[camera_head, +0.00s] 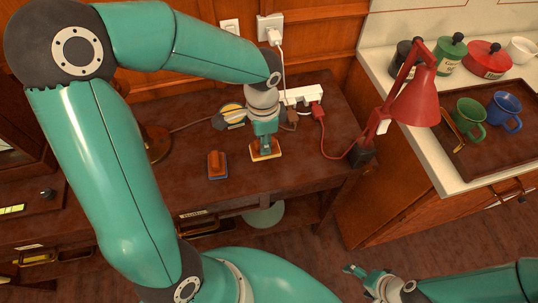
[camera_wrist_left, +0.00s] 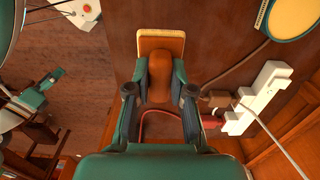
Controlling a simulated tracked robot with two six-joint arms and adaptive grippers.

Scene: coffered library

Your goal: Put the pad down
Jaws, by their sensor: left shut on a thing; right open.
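A pad with a yellowish base and a rounded orange-brown handle (camera_head: 268,154) is in my left gripper (camera_head: 265,141), over the brown desk (camera_head: 310,155). In the left wrist view the fingers of my left gripper (camera_wrist_left: 160,85) are closed on both sides of the handle, and the pad's base (camera_wrist_left: 160,40) shows beyond them. I cannot tell whether the base touches the desk. A second pad with an orange top and blue base (camera_head: 217,166) rests on the desk to the left. My right gripper (camera_head: 358,275) is open and empty, low at the bottom of the head view.
A white power strip (camera_head: 301,95) with plugs and cords lies behind the pad. A red lamp (camera_head: 415,100) stands at the desk's right end. A round yellow-topped thing (camera_head: 231,111) lies behind to the left. A tray (camera_head: 480,158) holds mugs on the right counter. The desk's front right is clear.

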